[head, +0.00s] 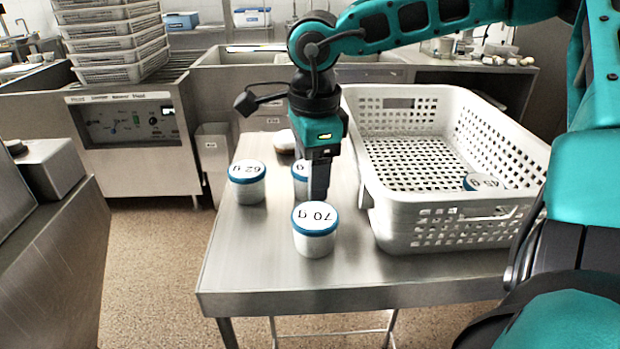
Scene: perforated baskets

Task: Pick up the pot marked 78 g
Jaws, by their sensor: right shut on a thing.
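My right gripper (318,182) points down over the steel table and is shut on a white pot with a blue rim (299,187). The gripper covers much of this pot; only a "g" shows on its lid, so its number cannot be read. A pot marked 70 g (314,243) stands in front of the gripper, its label upside down. A pot that reads 62 g (247,188) stands to the left, also upside down. No label reading 78 g can be made out. My left gripper is not in view.
A white perforated basket (455,232) stands on the table (250,265) to the right, with one pot (482,183) inside, its label hard to read. The table's front left is clear.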

